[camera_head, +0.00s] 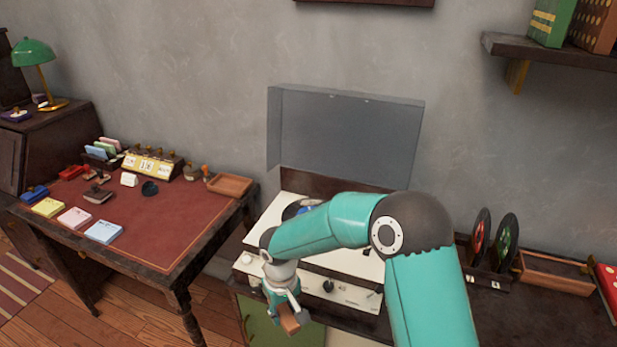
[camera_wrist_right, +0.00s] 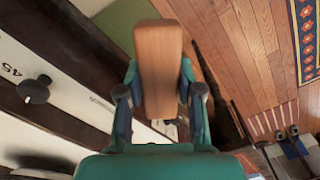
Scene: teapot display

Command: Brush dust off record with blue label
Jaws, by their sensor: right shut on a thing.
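The record with the blue label is mostly hidden behind my right arm in the head view; a blue patch (camera_head: 299,208) shows on the record player (camera_head: 340,258), whose clear lid (camera_head: 345,135) stands open. My right gripper (camera_head: 283,301) is in front of the player, over its front edge, pointing down. It is shut on a brush with a wooden back (camera_head: 289,322). In the right wrist view the brush (camera_wrist_right: 158,60) sits between both fingers (camera_wrist_right: 160,100); its bristles are hidden. My left gripper is not in view.
To the right, a rack holds a record with a red label (camera_head: 480,234) and one with a green label (camera_head: 507,240), beside an empty wooden tray (camera_head: 555,273). A desk (camera_head: 150,215) with stamps and note pads stands left. The player's knob (camera_wrist_right: 35,90) shows in the wrist view.

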